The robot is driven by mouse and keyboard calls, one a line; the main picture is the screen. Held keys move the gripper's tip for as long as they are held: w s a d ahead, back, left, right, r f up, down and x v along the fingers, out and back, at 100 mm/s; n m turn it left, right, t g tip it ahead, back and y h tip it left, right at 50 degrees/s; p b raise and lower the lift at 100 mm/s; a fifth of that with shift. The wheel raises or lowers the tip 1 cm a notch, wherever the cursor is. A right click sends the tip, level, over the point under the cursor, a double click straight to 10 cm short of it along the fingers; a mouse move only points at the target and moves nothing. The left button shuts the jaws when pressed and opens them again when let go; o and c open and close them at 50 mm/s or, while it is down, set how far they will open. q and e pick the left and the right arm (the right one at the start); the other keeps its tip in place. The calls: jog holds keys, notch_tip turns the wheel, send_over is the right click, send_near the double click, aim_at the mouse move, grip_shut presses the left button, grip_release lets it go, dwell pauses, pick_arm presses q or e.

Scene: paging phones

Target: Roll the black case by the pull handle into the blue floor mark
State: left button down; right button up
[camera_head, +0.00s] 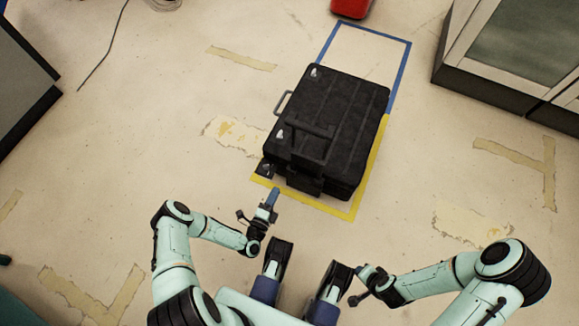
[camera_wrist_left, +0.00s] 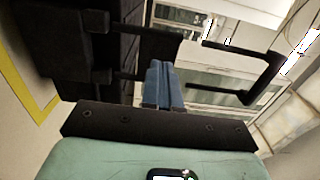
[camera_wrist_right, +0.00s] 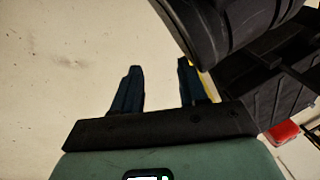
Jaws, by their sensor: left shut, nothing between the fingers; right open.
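The black case (camera_head: 350,110) stands on the floor, over the yellow outline (camera_head: 325,208). Its far end covers part of the view of the blue floor mark (camera_head: 375,33), whose bare floor shows beyond. The pull handle (camera_head: 311,128) rises from the case's near side; it also shows in the left wrist view (camera_wrist_left: 262,88). My left gripper (camera_head: 273,196) is shut and empty, near the case's near left corner. In the left wrist view its blue fingers (camera_wrist_left: 164,84) overlap the handle rods; contact is unclear. My right gripper (camera_head: 357,285) is open and empty; its fingers show in the right wrist view (camera_wrist_right: 158,88).
A red object (camera_head: 352,8) lies at the far edge of the blue mark. A grey cabinet (camera_head: 505,50) stands at the far right. A dark-edged panel (camera_head: 22,80) is at the left. A thin cable (camera_head: 108,45) lies at the far left. Floor beside the case is clear.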

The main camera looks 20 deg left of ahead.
pick_arm(q)
jog(key=b, duration=0.4)
send_near(292, 159)
jog(key=w, duration=0.5)
jog(key=shift+w+d+f, duration=0.1)
jog(key=shift+w+b, duration=0.4)
jog(key=shift+w, duration=0.45)
pick_arm(e)
jog(key=s+d+f+g, duration=0.1)
jog(key=s+f+g, duration=0.2)
jog(key=s+f, duration=0.3)
jog(key=shift+s+d+f+m+g, duration=0.2)
jog(key=shift+s+m+g, duration=0.1)
jog(key=shift+s, duration=1.7)
